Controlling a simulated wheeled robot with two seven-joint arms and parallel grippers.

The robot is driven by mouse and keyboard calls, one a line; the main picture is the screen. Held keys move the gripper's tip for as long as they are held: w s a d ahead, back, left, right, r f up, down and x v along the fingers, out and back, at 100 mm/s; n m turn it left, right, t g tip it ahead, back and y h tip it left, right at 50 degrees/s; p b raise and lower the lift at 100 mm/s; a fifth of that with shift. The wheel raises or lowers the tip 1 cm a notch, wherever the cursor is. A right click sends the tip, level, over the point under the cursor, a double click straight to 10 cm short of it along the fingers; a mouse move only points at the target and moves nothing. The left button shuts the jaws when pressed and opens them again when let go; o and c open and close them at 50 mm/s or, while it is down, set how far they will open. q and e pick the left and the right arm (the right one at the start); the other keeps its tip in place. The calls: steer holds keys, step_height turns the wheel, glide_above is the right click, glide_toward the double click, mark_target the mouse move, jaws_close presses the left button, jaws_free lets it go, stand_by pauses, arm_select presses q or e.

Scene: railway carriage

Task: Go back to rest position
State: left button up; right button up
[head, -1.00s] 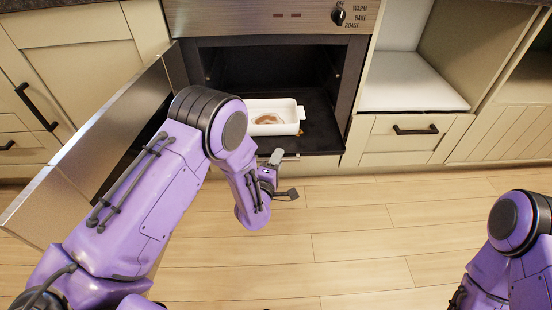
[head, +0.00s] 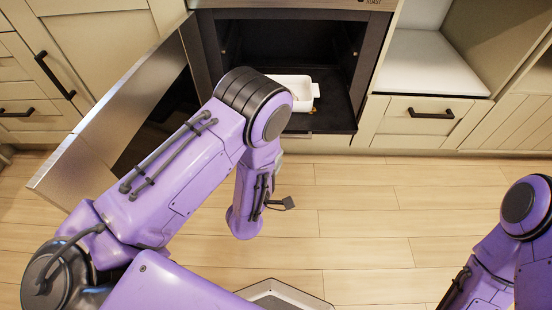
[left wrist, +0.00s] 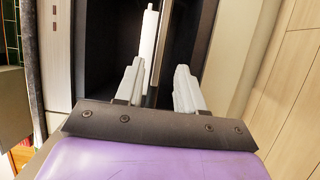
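My left arm reaches across the head view from the left, its forearm bent downward in front of the oven. My left gripper (left wrist: 158,82) shows in the left wrist view with its two pale fingers apart and nothing between them. In the head view its fingers are hidden behind my wrist. My right arm is at the right edge of the head view, and its gripper is out of the picture. A white baking dish (head: 304,103) sits inside the open oven (head: 335,100), partly covered by my left arm. Its contents cannot be seen now.
The oven door (head: 120,115) stands swung open to the left, close beside my left arm. Cabinets and drawers (head: 430,115) line the wall, with an empty open shelf (head: 430,65) right of the oven. The wooden floor (head: 370,220) between my arms is clear.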

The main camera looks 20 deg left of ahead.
stand_by(0.5)
arm_select(q)
steer(key=s+a+f+m+g+y, duration=0.1)
steer(key=s+a+f+m+g, duration=0.4)
steer(key=s+f+m+g, duration=0.45)
steer(key=s+a+f+m+g+y, duration=0.1)
steer(key=s+a+f+g, duration=0.2)
steer(key=s, duration=0.6)
steer(key=s+a+f+m+g+y, duration=0.1)
steer(key=s+a+f+g, duration=0.15)
steer(key=s, duration=0.55)
step_height(320, 180, up, 24)
steer(key=p, duration=2.5)
steer(key=shift+s+a+r, duration=0.2)
steer(key=shift+a+r, duration=0.05)
